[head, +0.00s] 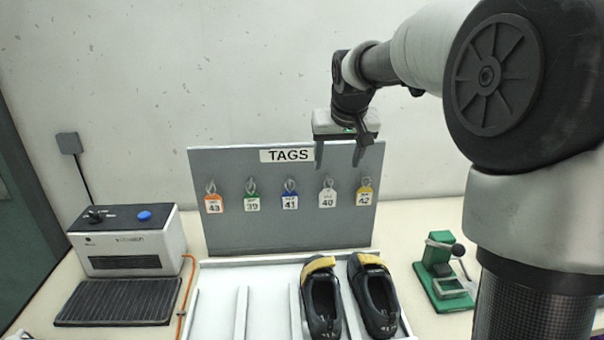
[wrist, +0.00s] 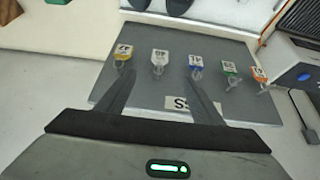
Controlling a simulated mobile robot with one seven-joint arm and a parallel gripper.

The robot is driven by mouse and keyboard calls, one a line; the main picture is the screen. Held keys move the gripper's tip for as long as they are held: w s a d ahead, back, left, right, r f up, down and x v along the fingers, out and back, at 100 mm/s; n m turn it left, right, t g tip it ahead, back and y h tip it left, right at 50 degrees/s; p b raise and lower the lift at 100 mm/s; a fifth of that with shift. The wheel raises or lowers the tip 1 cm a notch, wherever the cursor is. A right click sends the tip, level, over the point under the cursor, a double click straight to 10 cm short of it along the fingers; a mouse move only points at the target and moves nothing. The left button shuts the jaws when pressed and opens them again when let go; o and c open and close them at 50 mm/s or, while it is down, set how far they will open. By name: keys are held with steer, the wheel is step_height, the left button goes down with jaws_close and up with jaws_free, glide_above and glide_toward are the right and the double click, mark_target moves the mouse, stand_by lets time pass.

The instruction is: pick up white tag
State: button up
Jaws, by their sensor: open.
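The white tag (head: 327,198), marked 40, hangs by a loop on the grey tag board (head: 230,165), between the blue tag (head: 289,202) and the yellow tag (head: 364,196). My gripper (head: 338,160) is open and empty near the board's top edge, above the white and yellow tags. In the wrist view the board looks upside down, and the white tag (wrist: 159,59) shows between the two fingers (wrist: 157,88), beyond them. The fingers do not appear to touch any tag. One finger overlaps the yellow tag's loop in that view.
An orange tag (head: 213,203) and a green tag (head: 251,203) hang farther left. Two dark shoes (head: 322,303) stand in a white tray (head: 215,305) before the board. A boxy machine (head: 130,243) is at left, a green fixture (head: 440,275) at right.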

steer(key=w+f, duration=0.1)
steer(key=w, duration=0.1)
glide_toward(328, 190)
steer(key=p+x, duration=0.1)
steer(key=x, duration=0.4)
steer(key=shift+s+d+f, duration=0.1)
steer(key=shift+w+p+x, duration=0.25)
steer(key=shift+p+x, duration=0.2)
steer(key=shift+x, duration=2.15)
steer(key=c, duration=1.1)
